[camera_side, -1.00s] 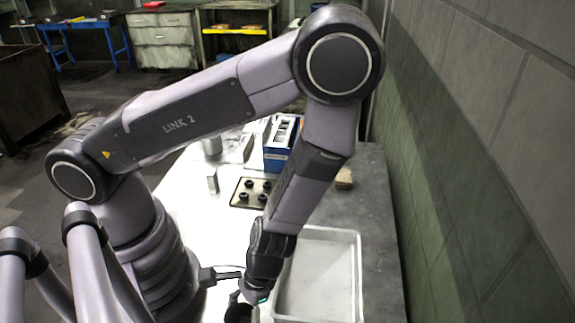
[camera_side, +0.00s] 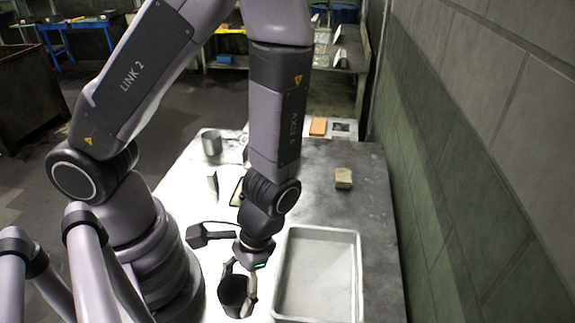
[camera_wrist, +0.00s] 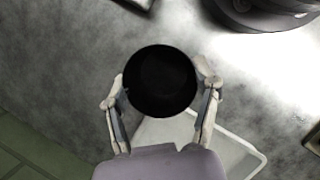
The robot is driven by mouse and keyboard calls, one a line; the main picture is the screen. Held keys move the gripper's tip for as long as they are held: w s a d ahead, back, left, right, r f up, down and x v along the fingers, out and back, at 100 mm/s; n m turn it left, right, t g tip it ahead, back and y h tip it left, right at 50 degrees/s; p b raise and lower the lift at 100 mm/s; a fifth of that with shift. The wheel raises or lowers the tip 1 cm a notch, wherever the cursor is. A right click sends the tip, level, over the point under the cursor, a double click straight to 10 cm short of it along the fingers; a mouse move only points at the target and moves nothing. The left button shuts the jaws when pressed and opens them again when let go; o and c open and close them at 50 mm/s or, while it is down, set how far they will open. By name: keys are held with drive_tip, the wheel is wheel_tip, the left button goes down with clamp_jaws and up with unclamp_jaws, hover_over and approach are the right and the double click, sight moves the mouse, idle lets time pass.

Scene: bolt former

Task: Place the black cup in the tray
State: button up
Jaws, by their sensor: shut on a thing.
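The black cup (camera_side: 232,293) is between the fingers of my gripper (camera_side: 238,283) in the side view, left of the tray. My gripper is shut on the cup, with one finger on each side. In the wrist view the cup (camera_wrist: 161,82) shows its dark round opening, between the two fingertips of my gripper (camera_wrist: 163,92). The white tray (camera_side: 358,270) lies on the table to the right of the cup and looks empty. Part of the tray's rim (camera_wrist: 243,143) shows below the cup in the wrist view. The cup's height above the table is hard to tell.
A small tan block (camera_side: 343,178) lies on the table (camera_side: 330,205) behind the tray. A grey metal cup (camera_side: 211,142) and a small upright grey piece (camera_side: 212,185) stand at the far left. An orange block (camera_side: 318,126) is at the back. A wall runs along the right.

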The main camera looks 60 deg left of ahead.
drive_tip(key=w+d+n+h, duration=0.2)
drive_tip(key=w+n, duration=0.2)
drive_tip(key=w, duration=0.4)
drive_tip(key=n+t+h, duration=0.1)
drive_tip(key=n, duration=0.4)
hover_over(318, 288)
drive_tip(key=a, duration=0.1)
drive_tip(key=f, duration=0.3)
drive_tip(key=w+f, duration=0.1)
drive_tip(key=shift+w+a+f, duration=0.15)
drive_tip(key=shift+f, duration=2.3)
drive_tip(key=o, duration=1.2)
drive_tip(key=shift+f, duration=0.15)
